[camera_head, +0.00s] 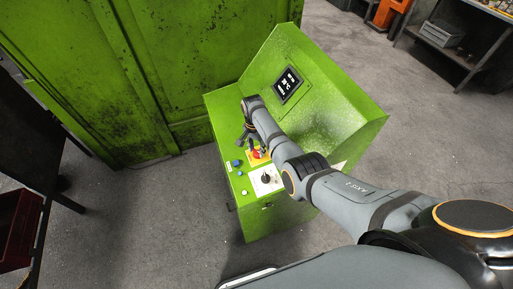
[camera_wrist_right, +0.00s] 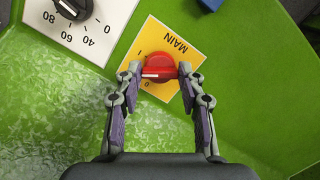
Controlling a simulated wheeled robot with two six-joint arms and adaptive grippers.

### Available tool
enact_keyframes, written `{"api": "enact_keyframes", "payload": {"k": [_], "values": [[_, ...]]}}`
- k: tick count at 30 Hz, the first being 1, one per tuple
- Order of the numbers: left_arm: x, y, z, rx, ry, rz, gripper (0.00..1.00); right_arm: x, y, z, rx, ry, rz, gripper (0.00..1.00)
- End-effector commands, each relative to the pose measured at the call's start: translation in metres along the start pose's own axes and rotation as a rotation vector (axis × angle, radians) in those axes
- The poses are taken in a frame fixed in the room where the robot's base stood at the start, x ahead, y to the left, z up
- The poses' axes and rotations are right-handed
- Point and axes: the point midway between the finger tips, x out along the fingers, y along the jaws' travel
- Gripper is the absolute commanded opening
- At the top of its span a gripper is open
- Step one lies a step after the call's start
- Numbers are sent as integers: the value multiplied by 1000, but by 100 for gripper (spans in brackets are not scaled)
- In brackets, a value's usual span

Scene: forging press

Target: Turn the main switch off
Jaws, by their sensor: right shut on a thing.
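The main switch is a red rotary knob (camera_wrist_right: 160,66) on a yellow plate (camera_wrist_right: 176,40) marked MAIN, with the marks 1 and 0 at its side. The knob's white line points left in the wrist view, between the two marks. My right gripper (camera_wrist_right: 160,74) is shut on the knob, one fingertip at each side of it. In the head view my right gripper (camera_head: 249,142) is over the red knob (camera_head: 257,155) on the green console (camera_head: 245,222), and its fingertips are hard to make out. My left gripper is not in view.
A white-plated dial (camera_head: 266,178) with a black knob sits close to the switch on the panel. A screen (camera_head: 287,84) is on the console's raised back. A large green cabinet (camera_head: 100,80) stands behind on the left.

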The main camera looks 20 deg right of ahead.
Motion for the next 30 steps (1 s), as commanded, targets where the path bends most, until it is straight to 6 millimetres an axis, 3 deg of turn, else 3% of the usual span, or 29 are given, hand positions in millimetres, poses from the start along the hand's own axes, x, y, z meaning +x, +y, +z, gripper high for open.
{"api": "enact_keyframes", "payload": {"k": [21,30], "values": [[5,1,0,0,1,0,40,0,-2,1,-660,-1,106,8],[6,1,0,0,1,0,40,0,-2,1,-866,0,138,8]]}}
